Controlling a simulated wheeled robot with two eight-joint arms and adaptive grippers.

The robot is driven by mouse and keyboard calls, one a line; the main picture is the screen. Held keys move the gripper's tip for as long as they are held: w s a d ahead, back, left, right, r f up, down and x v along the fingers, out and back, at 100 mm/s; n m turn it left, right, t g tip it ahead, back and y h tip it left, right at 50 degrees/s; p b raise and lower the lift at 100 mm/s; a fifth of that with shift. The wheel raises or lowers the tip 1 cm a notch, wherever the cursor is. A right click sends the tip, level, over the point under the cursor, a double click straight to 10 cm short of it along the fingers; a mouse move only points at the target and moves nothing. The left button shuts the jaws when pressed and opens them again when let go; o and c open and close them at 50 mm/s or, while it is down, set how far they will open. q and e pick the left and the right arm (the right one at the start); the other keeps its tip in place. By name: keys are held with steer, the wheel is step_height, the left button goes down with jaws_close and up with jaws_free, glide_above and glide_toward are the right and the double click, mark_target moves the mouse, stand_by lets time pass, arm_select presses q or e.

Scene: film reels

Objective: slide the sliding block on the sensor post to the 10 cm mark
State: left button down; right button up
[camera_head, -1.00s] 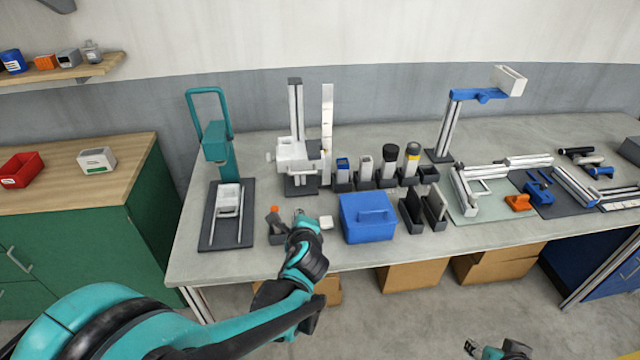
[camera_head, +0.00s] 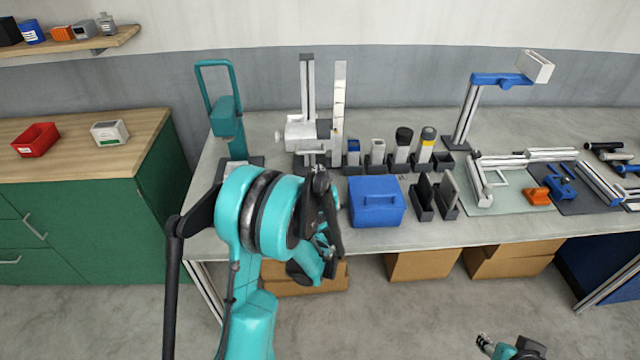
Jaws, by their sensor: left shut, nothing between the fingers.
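The sensor post (camera_head: 307,75) stands upright at the back of the bench, a grey column with a white sliding block (camera_head: 300,134) around it, low on the column. A pale upright scale strip (camera_head: 339,95) stands just right of it; its marks are too small to read. My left gripper (camera_head: 318,172) is shut and empty, in front of and below the block, apart from it as far as I can see. My own arm hides part of the post's base. My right gripper (camera_head: 487,343) shows at the bottom edge, away from the bench; its jaws are too small to judge.
A teal press (camera_head: 222,115) stands left of the post. Several cylinders in dark holders and a blue box (camera_head: 376,202) stand to the right. A lamp-like blue arm (camera_head: 500,79) stands farther right. My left arm covers the bench's front left.

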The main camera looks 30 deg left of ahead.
mark_target(318, 147)
arm_select(q)
steer(key=r, duration=0.3)
steer(key=shift+w+a+r, duration=0.2)
steer(key=shift+w+r, duration=0.1)
steer(key=shift+r, duration=0.05)
steer(key=shift+r, duration=0.1)
step_height(318, 147, up, 5)
steer(key=p, duration=0.3)
